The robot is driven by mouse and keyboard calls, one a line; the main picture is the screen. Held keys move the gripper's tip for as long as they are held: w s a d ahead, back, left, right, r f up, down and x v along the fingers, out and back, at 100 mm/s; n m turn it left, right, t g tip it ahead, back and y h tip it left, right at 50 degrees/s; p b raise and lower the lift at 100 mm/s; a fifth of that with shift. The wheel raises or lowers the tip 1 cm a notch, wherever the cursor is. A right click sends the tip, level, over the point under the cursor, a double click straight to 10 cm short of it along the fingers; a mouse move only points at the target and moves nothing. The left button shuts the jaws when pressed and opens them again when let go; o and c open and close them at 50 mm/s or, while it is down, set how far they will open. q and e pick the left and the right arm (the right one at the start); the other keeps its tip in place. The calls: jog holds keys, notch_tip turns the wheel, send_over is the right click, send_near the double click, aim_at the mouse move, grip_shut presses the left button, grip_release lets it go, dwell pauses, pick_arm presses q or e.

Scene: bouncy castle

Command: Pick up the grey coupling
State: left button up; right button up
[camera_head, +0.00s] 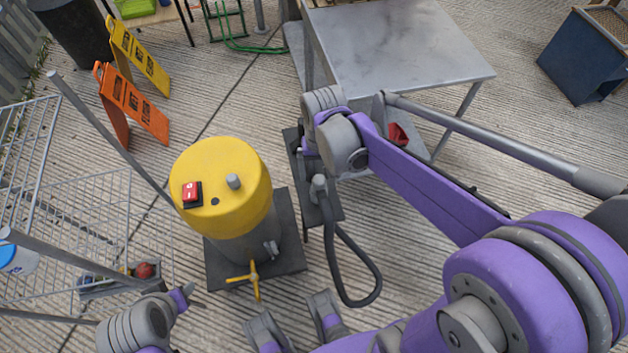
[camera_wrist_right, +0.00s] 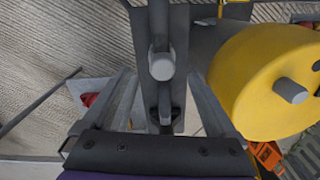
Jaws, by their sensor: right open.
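The grey coupling (camera_head: 319,187) is at the upper end of a dark hose, over a dark narrow stand beside the yellow-topped tank. In the right wrist view the coupling (camera_wrist_right: 161,66) shows as a pale round end, in line with the gap between my fingers. My right gripper (camera_wrist_right: 160,85) is open, its two fingers on either side of that line; I see no contact. In the head view my right wrist hides most of the gripper. My left gripper (camera_head: 185,298) is at the lower left, partly seen, away from the coupling.
The yellow tank (camera_head: 222,168) with a red switch stands close to the left of the coupling. A metal table (camera_head: 400,45) is behind, with a red item (camera_head: 398,135) low beneath it. A wire rack (camera_head: 100,215) is at left. Orange and yellow signs (camera_head: 130,105) stand behind the tank.

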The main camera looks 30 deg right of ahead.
aim_at(319, 189)
jog(key=f, duration=0.2)
jog(key=shift+s+f+b, duration=0.2)
jog(key=shift+f+b, duration=0.1)
jog(key=shift+f, duration=0.1)
jog(key=f, duration=0.2)
jog(key=f+b, duration=0.1)
jog(key=f, duration=0.3)
jog(key=shift+w+a+b, duration=0.1)
jog(key=shift+a+b, duration=0.15)
jog(key=shift+b, duration=0.05)
jog(key=c, duration=1.3)
jog(key=shift+r, duration=0.1)
